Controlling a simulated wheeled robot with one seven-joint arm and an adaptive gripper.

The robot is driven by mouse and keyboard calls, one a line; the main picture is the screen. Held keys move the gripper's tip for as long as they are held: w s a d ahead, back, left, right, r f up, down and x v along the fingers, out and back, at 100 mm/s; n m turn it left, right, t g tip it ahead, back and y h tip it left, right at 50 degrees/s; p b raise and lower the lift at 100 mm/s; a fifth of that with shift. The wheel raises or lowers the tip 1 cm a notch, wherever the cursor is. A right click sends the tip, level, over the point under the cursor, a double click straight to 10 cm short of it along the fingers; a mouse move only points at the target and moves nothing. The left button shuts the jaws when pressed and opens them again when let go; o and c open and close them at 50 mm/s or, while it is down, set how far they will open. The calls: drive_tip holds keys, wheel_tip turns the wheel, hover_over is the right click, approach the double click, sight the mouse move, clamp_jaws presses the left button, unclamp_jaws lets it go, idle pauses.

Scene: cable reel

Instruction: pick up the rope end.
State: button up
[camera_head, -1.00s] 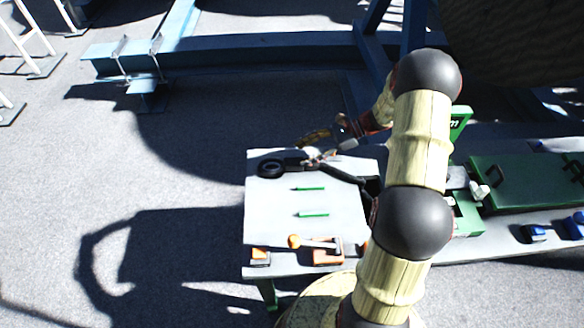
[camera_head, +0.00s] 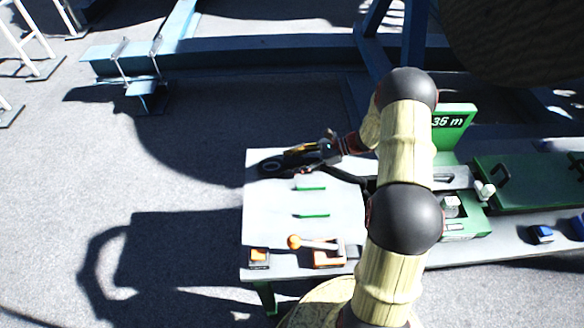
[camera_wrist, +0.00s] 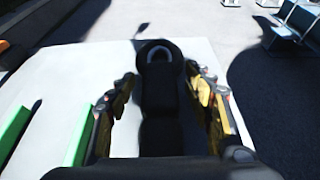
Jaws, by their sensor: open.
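The black rope end (camera_head: 272,168) lies at the upper left of the white table. It has a round eye at its tip, and the dark rope runs right from it toward the green machine. In the wrist view the rope end (camera_wrist: 158,70) points away from me, between my two fingers. My gripper (camera_wrist: 161,88) is open, one yellow-and-black finger on each side of the rope end, with a visible gap on both sides. In the head view my gripper (camera_head: 304,153) is low over the rope end and hides part of it.
Two green bars (camera_head: 311,214) lie on the white table (camera_head: 265,220). An orange-knobbed lever (camera_head: 315,245) and an orange button box (camera_head: 258,257) are at its front edge. A green machine with a "35 m" display (camera_head: 453,121) stands right. Blue beams (camera_head: 250,55) lie behind.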

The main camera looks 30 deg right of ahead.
drive_tip(key=shift+a, duration=0.1)
drive_tip(key=c, duration=0.3)
clamp_jaws()
idle(0.4)
drive_tip(key=shift+w, duration=0.1)
